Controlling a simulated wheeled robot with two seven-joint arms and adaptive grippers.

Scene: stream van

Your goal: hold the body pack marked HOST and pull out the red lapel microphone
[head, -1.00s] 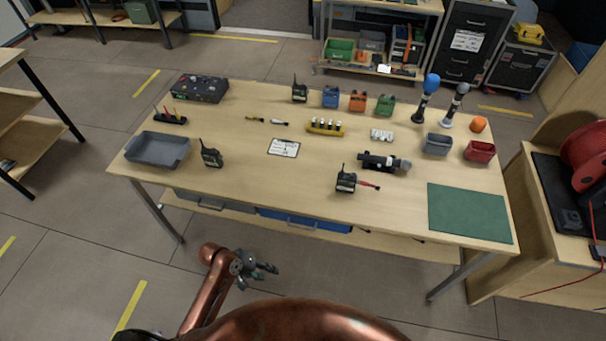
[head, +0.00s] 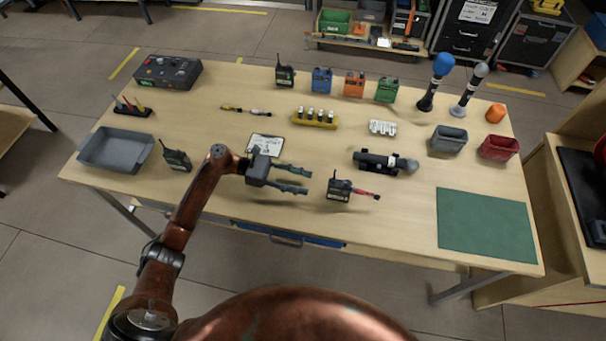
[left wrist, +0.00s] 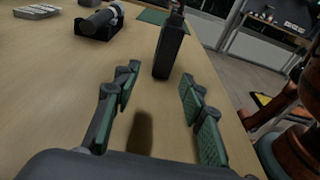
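A black body pack (head: 339,191) stands near the table's front edge, with a red lapel microphone (head: 366,194) sticking out to its right. I cannot read a HOST mark on it. My left gripper (head: 307,181) is open and empty, just left of this pack, with its fingers pointing at it. In the left wrist view the dark pack (left wrist: 171,48) stands upright beyond the open fingertips (left wrist: 160,76), with a gap between. The red microphone is mostly hidden behind the pack there. My right gripper is not in view.
Other dark packs stand at the left (head: 176,159) and back (head: 285,76). A black cylinder device (head: 385,162) lies behind right of the red-plugged pack. A green mat (head: 486,224) covers the front right; table between is clear.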

